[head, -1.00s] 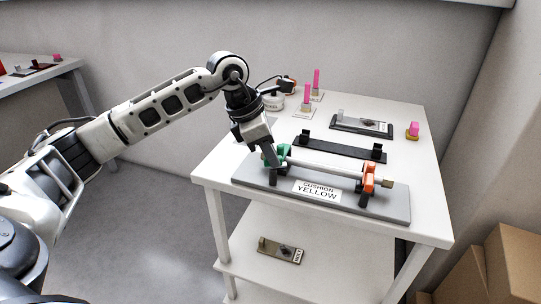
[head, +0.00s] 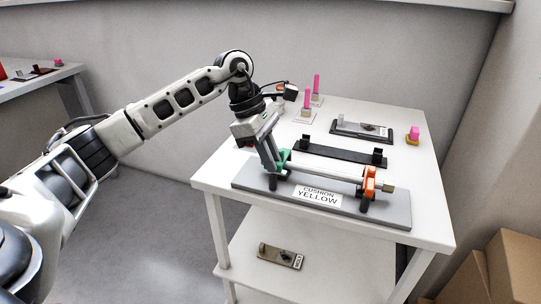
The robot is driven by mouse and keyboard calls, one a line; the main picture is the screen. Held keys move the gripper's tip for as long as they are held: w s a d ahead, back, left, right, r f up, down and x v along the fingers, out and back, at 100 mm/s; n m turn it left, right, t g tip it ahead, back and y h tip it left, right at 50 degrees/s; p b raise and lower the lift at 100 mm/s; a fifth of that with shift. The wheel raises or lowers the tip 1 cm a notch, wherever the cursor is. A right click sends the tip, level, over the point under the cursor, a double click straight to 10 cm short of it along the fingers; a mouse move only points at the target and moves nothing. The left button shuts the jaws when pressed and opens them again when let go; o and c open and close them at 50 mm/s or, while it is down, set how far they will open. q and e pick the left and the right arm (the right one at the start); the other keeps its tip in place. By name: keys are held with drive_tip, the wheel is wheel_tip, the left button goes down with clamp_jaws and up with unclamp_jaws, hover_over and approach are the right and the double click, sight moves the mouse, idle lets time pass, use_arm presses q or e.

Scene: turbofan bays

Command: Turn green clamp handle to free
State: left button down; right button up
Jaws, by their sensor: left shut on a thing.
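The green clamp (head: 284,157) stands at the left end of a white tube (head: 328,170) on a grey base plate (head: 390,211) on the white table. My left gripper (head: 270,162) reaches down from above and is shut on the green clamp's handle, which the fingers largely hide. An orange clamp (head: 369,181) holds the tube's right end. A label reading "CUSHION YELLOW" (head: 318,195) is on the plate's front. My right gripper is not in view.
A black bar with two upright holders (head: 340,154) lies just behind the tube. Behind it are a dark tray (head: 361,130), pink-topped pegs (head: 307,99) and a pink block (head: 413,134). Cardboard boxes (head: 508,262) stand at the lower right.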

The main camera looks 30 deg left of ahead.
use_arm(q)
drive_tip(key=shift+r, duration=0.1)
drive_tip(key=c, duration=1.4)
unclamp_jaws()
drive_tip(key=v, duration=1.6)
drive_tip(key=shift+d, duration=0.1)
